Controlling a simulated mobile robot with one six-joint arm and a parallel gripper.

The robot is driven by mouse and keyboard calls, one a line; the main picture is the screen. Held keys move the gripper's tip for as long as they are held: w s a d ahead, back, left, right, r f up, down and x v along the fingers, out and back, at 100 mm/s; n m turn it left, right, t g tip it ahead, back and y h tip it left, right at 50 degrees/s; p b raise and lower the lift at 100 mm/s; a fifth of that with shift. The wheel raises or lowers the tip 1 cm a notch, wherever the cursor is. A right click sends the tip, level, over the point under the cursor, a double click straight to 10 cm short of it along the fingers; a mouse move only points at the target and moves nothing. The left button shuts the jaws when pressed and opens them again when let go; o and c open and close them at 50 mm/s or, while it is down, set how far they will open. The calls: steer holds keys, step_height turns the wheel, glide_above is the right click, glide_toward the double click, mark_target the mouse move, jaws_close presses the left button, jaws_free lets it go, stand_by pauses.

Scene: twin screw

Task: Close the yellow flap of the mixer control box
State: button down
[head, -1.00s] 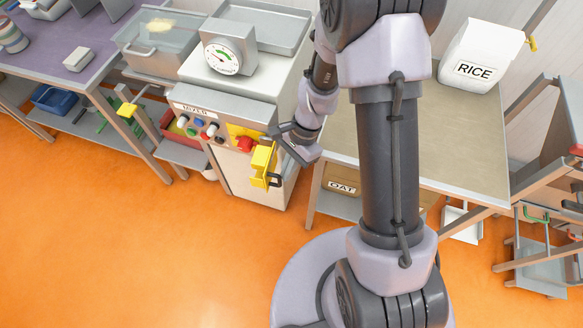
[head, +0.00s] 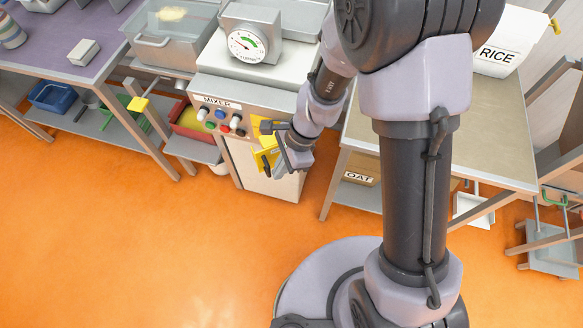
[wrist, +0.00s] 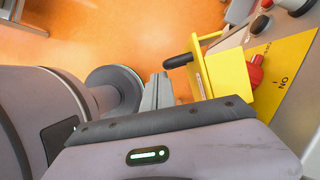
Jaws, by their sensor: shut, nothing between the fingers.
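The mixer control box (head: 231,122) stands left of my arm in the head view. Its yellow flap (head: 264,160) stands open, sticking out from the front, partly hidden by my gripper (head: 281,148). In the wrist view the flap (wrist: 226,75) stands out from the yellow panel (wrist: 287,75), and its black handle (wrist: 179,61) points left. A red knob (wrist: 256,70) shows between flap and panel. My gripper (wrist: 158,90) is shut and empty, left of the flap on the handle's side. I cannot tell whether it touches the flap.
A dial gauge (head: 247,42) sits on top of the mixer. Coloured knobs (head: 222,115) line the front left of the flap. The orange floor (head: 130,250) in front is clear.

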mark_target(260, 159)
steer(key=shift+w+a+m, duration=0.15)
steer(key=shift+w+a, duration=0.1)
steer(key=shift+a, duration=0.4)
steer(key=shift+w+a+m, duration=0.15)
steer(key=shift+w+a, duration=0.05)
steer(key=shift+a, duration=0.4)
steer(key=w+a+m, duration=0.1)
steer(key=w+a+m+t, duration=0.1)
steer(key=m, duration=0.1)
steer(key=shift+a+m+t, duration=0.3)
steer(key=shift+a, duration=0.1)
steer(key=shift+w+a, duration=0.2)
steer(key=shift+w+a+p, duration=0.35)
steer(key=shift+w, duration=0.15)
